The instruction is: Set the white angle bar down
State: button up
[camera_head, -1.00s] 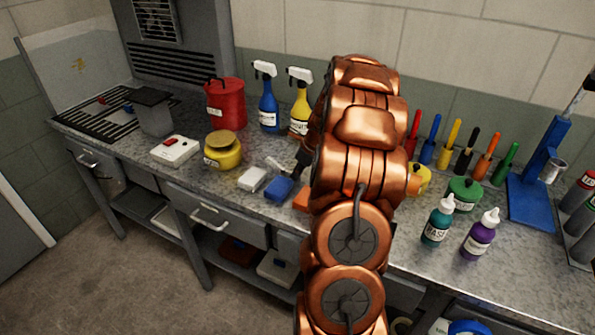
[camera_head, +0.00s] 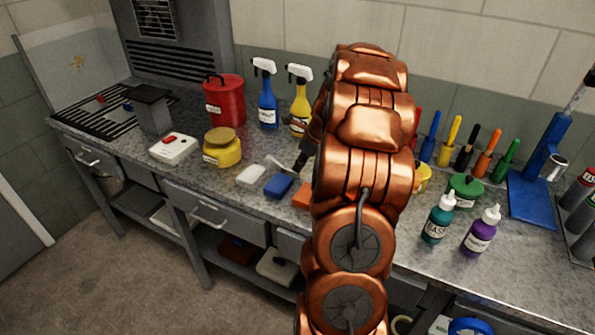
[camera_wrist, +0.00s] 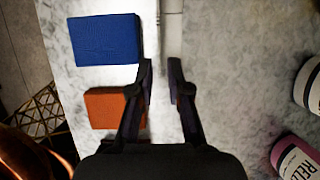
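The white angle bar (camera_head: 281,166) shows in the head view as a short pale strip beside my dark gripper fingers (camera_head: 304,158). Its far part is hidden by my arm. In the wrist view the bar (camera_wrist: 171,25) runs down from the top edge to my fingertips. My gripper (camera_wrist: 161,75) has its two fingers apart there, with a narrow pale gap between them. The bar lines up with this gap. Contact between the fingers and the bar, and between the bar and the bench, cannot be made out.
On the grey bench (camera_head: 350,0) nothing shows clear behind my arm. A blue block (camera_wrist: 104,39) and an orange block (camera_wrist: 110,107) lie left of the bar. A white block (camera_head: 251,175) and yellow pot (camera_head: 222,150) stand farther left. Bottles (camera_wrist: 296,160) stand right.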

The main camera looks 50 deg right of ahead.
jog(key=a+b+v, duration=0.1)
jog(key=v, duration=0.7)
jog(key=shift+s+d+r+b, duration=0.2)
jog(key=shift+d+r+b, duration=0.1)
jog(key=shift+d+r, duration=0.15)
jog(key=s+a+r+n+g+y, duration=0.1)
jog(key=s+a+n+g, duration=0.1)
jog(key=a+n, duration=0.85)
jog(key=s+a+n+g, duration=0.1)
jog(key=s+a+n, duration=0.3)
jog(key=a, duration=1.2)
jog(key=s+a+f+n+g+h, duration=0.1)
jog(key=s+a+n, duration=0.5)
jog(key=s+n, duration=0.3)
jog(key=s+a+f+n+g+h, duration=0.1)
jog(key=s+a+f+n+g, duration=0.1)
jog(key=s+a+n, duration=0.4)
jog(key=s+n, duration=0.3)
jog(key=s, duration=0.1)
jog(key=shift+a+f, duration=0.15)
jog(key=shift+f, duration=0.15)
